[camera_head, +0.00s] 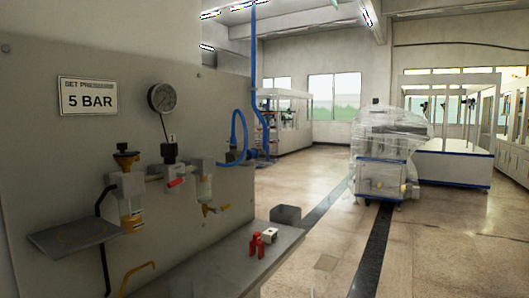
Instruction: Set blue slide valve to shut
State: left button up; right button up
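A compressed-air unit is mounted on the grey panel (60,165) at the left. A round gauge (162,97) stands above it, and a filter bowl with amber fluid (131,215) hangs at its left. A red lever (176,183) shows at its middle. A blue hose (235,130) loops down to the unit's right end, where a small blue part (228,163) shows. I cannot tell whether that part is the slide valve, nor its position. Neither of my grippers is in view.
A sign reading 5 BAR (88,96) is on the panel. A small shelf (75,236) juts out at left. Two red pieces (256,244) and a white block (270,235) are on the grey bench (215,268). A wrapped machine (385,150) stands beyond; floor lies between.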

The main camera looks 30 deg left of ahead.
aim_at(253, 153)
jog(key=i, duration=3.3)
jog(key=u, duration=2.6)
